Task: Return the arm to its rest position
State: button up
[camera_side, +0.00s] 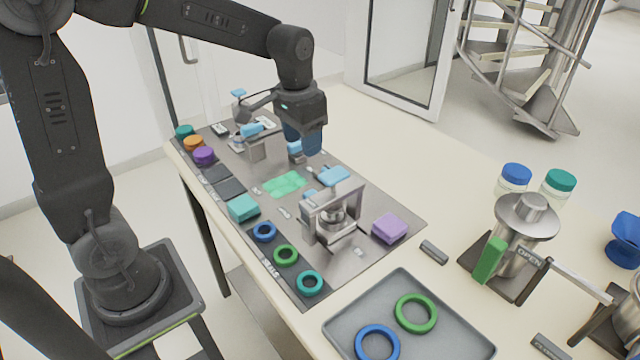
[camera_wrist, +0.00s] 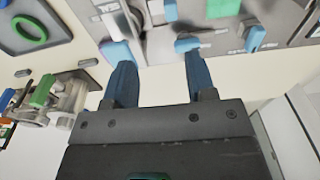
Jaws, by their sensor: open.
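My gripper (camera_side: 303,138) hangs from my arm over the far part of the grey work board (camera_side: 400,215), beside a metal fixture with blue handles. In the wrist view its two blue fingers (camera_wrist: 160,80) are spread apart with nothing between them. The fingertips point toward the board's blue-handled parts (camera_wrist: 187,44). In the side view the fingers overlap each other, and I cannot tell whether they touch anything on the board.
The board carries metal fixtures (camera_side: 333,215), a teal block (camera_side: 243,208), a purple block (camera_side: 390,228) and several coloured rings and caps. A grey tray (camera_side: 450,345) with two rings, a metal vessel (camera_side: 525,220) and two jars stand nearer. The table behind the board is clear.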

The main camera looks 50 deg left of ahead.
jog(key=s+d+r+t, duration=0.2)
jog(key=s, duration=0.6)
jog(key=s+d+r+t, duration=0.2)
jog(key=s, duration=0.6)
jog(key=shift+s+d+t, duration=0.15)
jog(key=shift+d+t, duration=0.15)
jog(key=shift+d, duration=0.1)
jog(key=shift+r, duration=0.1)
